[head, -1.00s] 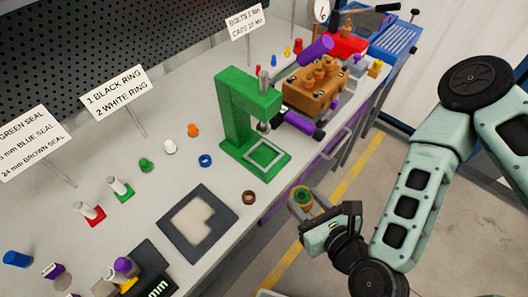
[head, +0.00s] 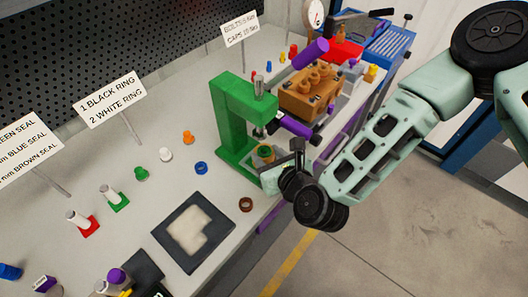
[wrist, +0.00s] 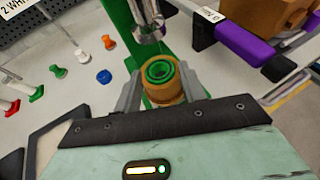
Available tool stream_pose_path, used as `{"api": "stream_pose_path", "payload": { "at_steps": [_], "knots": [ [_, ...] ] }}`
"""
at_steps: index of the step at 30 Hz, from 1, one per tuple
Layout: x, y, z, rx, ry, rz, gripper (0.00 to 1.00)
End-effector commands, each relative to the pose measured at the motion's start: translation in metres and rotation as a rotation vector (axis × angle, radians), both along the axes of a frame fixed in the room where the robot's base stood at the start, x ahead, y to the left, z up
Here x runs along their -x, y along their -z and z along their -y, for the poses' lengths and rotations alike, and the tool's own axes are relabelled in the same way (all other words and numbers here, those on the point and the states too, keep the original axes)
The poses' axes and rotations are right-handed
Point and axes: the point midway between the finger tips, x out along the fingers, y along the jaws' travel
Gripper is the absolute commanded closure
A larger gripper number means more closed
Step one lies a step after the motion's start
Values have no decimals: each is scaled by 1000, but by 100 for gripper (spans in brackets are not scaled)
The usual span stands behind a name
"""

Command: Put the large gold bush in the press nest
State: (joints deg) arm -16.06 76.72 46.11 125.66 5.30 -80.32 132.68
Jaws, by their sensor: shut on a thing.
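The large gold bush (wrist: 160,82) is between the two fingers of my gripper (wrist: 158,95) in the wrist view, upright, with a green ring inside its top. It also shows in the head view (head: 265,152). My gripper (head: 274,158) is shut on it at the front of the green press (head: 232,130). The press ram (wrist: 147,22) is just beyond and above the bush. The press nest is mostly hidden behind the bush and gripper, so I cannot tell whether the bush touches it.
A purple-handled lever (head: 293,126) sticks out right of the press. A brown ring (head: 246,204) and a blue ring (head: 201,168) lie on the bench. A dark framed pad (head: 160,232) is at front left. A gold pump block (head: 312,90) stands behind the press.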

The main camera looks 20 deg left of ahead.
Motion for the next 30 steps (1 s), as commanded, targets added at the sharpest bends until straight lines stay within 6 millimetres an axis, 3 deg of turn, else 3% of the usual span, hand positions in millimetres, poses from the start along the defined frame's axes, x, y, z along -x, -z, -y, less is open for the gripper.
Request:
{"api": "stream_pose_path", "payload": {
  "at_steps": [9, 18, 30],
  "knots": [
    [-19, -2, -19, 0, 1, 1, 86],
    [-17, 31, -18, 2, 0, -1, 86],
    [-17, 39, -17, -1, 0, -1, 86]
  ]
}}
